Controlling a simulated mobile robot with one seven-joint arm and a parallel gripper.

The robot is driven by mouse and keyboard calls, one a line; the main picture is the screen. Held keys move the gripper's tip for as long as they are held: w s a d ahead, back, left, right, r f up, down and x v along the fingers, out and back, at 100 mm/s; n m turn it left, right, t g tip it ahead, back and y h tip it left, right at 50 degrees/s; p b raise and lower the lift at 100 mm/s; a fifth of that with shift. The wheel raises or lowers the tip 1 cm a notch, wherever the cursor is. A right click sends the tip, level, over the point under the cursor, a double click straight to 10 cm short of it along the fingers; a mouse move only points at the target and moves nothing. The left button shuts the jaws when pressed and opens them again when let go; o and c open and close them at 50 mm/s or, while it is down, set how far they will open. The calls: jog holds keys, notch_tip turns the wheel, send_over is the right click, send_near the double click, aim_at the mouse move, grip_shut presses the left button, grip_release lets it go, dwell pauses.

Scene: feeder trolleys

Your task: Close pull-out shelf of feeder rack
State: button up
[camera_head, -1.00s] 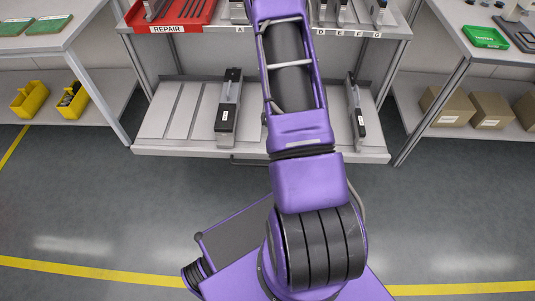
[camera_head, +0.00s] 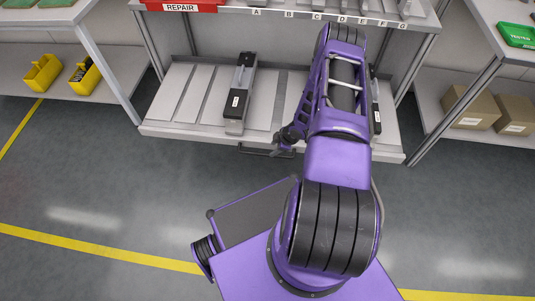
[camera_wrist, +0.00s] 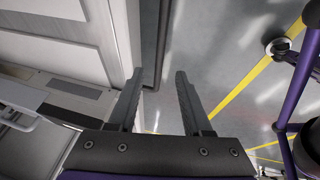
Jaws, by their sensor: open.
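The pull-out shelf (camera_head: 185,100) of the feeder rack is a grey tray at the rack's lower level, standing out in front of the upper shelf. A dark bar handle (camera_head: 252,151) runs along its front edge. A feeder (camera_head: 239,92) lies on it, and another (camera_head: 377,112) is partly behind my arm. My gripper (camera_head: 284,142) is at the front edge beside the handle, its fingers hard to make out there. In the wrist view my gripper (camera_wrist: 160,76) is open and empty. The dark handle (camera_wrist: 163,40) lies ahead between the fingertip lines, alongside the shelf's pale edge (camera_wrist: 118,60).
The rack's upper shelf (camera_head: 225,22) holds a red REPAIR bin (camera_head: 180,6) and lettered slots. Side tables hold yellow bins (camera_head: 42,72) at left and cardboard boxes (camera_head: 470,108) at right. Rack posts (camera_head: 440,110) stand beside the shelf. The floor in front is clear.

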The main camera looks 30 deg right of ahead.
aim_at(266, 154)
jog(key=b+x, duration=0.1)
jog(key=x, duration=0.7)
jog(key=shift+w+d+b, duration=0.1)
jog(key=shift+b, duration=0.3)
jog(key=shift+c, duration=0.3)
grip_shut()
dwell(0.6)
